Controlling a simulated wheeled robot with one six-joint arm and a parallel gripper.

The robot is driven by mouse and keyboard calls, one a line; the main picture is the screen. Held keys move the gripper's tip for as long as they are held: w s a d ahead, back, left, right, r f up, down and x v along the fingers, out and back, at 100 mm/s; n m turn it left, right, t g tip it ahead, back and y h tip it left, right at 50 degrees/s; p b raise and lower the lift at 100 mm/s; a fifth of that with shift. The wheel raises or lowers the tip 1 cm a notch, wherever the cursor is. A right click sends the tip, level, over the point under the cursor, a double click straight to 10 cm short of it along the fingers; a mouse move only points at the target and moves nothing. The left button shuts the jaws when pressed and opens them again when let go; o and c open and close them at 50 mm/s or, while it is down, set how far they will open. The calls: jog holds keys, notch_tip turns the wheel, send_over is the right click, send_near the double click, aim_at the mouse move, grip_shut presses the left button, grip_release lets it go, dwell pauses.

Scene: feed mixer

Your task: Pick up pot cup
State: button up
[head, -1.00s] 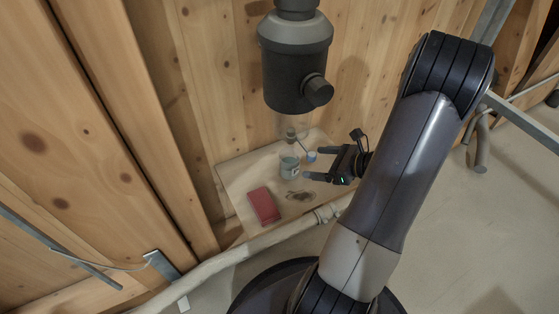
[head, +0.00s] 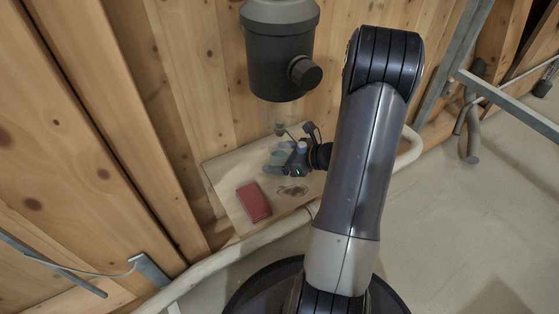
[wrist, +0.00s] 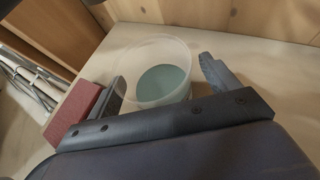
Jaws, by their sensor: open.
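The pot cup (wrist: 160,72) is a clear, upright cup with blue-green contents, standing on a small wooden shelf (head: 222,172). In the wrist view it lies between the two fingers of my gripper (wrist: 165,85), which are open on either side of it. I cannot tell whether either finger touches the cup. In the head view my gripper (head: 279,162) is at the cup and hides much of it.
A red block (head: 254,202) lies on the shelf, close to the left finger in the wrist view. A dark grey mixer (head: 280,60) hangs above the shelf. A dark patch (head: 291,190) marks the shelf front. A pale pipe (head: 245,247) runs along the front.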

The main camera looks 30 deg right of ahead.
jog(key=shift+c, duration=0.4)
jog(key=c, duration=1.1)
jog(key=shift+o, duration=0.2)
jog(key=shift+r, duration=0.2)
